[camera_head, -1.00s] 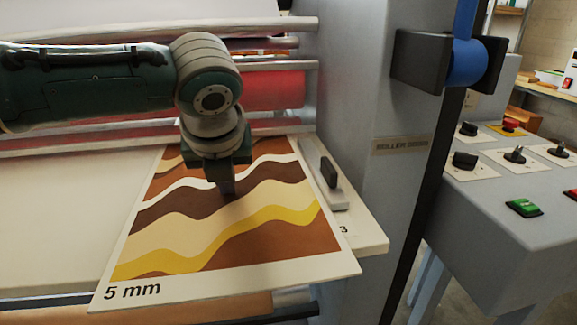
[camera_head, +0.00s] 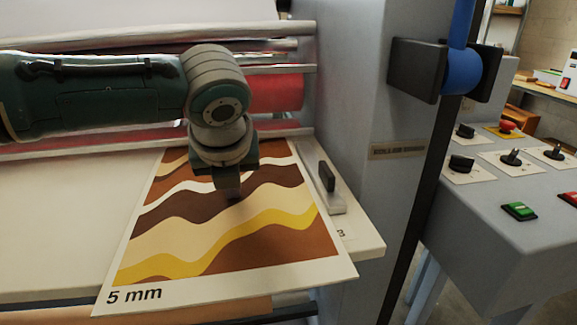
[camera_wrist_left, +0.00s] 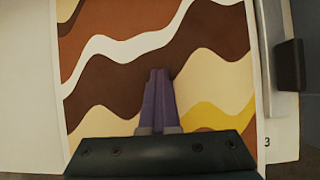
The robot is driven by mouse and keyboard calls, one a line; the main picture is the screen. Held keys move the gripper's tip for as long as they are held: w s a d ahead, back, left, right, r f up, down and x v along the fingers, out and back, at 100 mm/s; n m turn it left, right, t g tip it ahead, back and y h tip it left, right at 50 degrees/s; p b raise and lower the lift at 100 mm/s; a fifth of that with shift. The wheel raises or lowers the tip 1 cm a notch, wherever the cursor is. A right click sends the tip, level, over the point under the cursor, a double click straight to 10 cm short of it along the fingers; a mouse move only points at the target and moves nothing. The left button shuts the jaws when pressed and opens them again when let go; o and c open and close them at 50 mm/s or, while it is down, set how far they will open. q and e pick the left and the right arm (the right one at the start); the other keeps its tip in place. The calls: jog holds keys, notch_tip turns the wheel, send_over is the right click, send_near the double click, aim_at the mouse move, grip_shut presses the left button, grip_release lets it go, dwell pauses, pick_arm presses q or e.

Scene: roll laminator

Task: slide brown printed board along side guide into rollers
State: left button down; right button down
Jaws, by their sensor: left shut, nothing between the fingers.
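The brown printed board (camera_head: 240,225), with wavy brown, cream, white and yellow bands and "5 mm" on its near border, lies flat on the feed table (camera_head: 60,215). Its far edge is hidden behind my left gripper and arm. The side guide (camera_head: 328,183), a pale strip with a black knob, lies along the board's right edge. The red roller (camera_head: 280,90) is behind my arm. My left gripper (camera_head: 232,195) points down with shut, empty fingers at the board's surface. The left wrist view shows its fingertips (camera_wrist_left: 158,75) over the board (camera_wrist_left: 110,70). My right gripper is not in view.
A control panel (camera_head: 500,210) with knobs and buttons stands farther right. The table left of the board is clear.

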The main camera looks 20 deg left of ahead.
pick_arm(q)
jog(key=shift+w+a+f+b, duration=0.2)
jog(key=shift+w+a+b, duration=0.1)
jog(key=shift+w+b, duration=0.25)
jog(key=shift+w+a+f+b, duration=0.15)
jog(key=shift+w+a+b, duration=0.1)
jog(key=shift+w+b, duration=0.3)
jog(key=shift+w+a+r+b, duration=0.15)
jog(key=shift+w+a+b, duration=0.15)
jog(key=shift+w+b, duration=0.15)
jog(key=shift+w+r, duration=0.1)
jog(key=shift+w, duration=0.05)
jog(key=shift+a, duration=0.1)
jog(key=shift+w+a+b, duration=0.25)
jog(key=shift+w+b, duration=0.3)
jog(key=shift+b, duration=0.25)
jog(key=w+a+b, duration=0.1)
jog(key=b, duration=0.1)
jog(key=shift+w+b, duration=0.35)
jog(key=shift+b, duration=0.05)
jog(key=shift+w+a+b, duration=0.25)
jog(key=shift+w+b, duration=0.1)
jog(key=shift+b, duration=0.15)
